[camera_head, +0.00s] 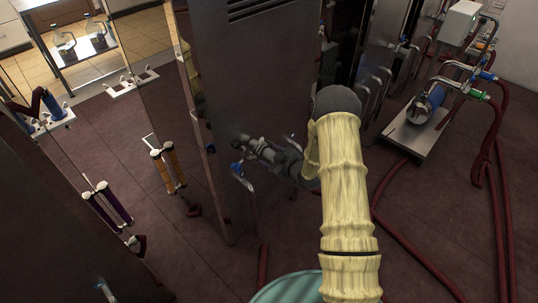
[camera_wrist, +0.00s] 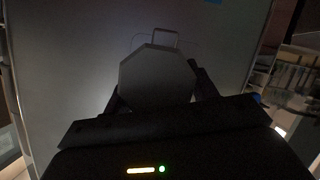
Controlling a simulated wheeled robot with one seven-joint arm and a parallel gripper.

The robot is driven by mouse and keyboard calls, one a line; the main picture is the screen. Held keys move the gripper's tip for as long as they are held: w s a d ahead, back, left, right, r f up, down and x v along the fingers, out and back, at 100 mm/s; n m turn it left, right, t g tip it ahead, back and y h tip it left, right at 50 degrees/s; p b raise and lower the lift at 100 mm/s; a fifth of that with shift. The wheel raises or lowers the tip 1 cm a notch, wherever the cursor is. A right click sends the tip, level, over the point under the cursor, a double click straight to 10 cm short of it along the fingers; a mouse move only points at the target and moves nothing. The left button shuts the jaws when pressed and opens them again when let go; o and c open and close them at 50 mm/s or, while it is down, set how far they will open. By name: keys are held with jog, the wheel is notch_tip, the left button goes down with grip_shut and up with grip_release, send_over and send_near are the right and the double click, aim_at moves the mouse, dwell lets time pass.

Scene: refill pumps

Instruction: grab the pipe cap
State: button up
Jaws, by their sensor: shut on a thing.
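The pipe cap (camera_wrist: 157,75) shows in the wrist view as a grey, eight-sided piece with its flat face toward the camera. My gripper (camera_wrist: 158,92) is shut on it, with one dark finger at its left side and one at its right. In the head view my gripper (camera_head: 288,160) is at the end of my cream-sleeved arm, in front of a dark cabinet. The arm partly hides it, and I cannot make out the cap clearly there. A blue-handled valve (camera_head: 237,169) on a metal pipe is close to the left of the gripper.
The tall dark cabinet (camera_head: 250,75) stands just behind the gripper. Some dark red floor is clear.

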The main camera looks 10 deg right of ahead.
aim_at(272, 153)
jog(key=shift+r, duration=0.6)
jog(key=shift+c, duration=1.2)
notch_tip(272, 153, up, 17)
jog(key=p, duration=0.2)
jog(key=shift+p, duration=0.3)
jog(key=shift+p, duration=0.3)
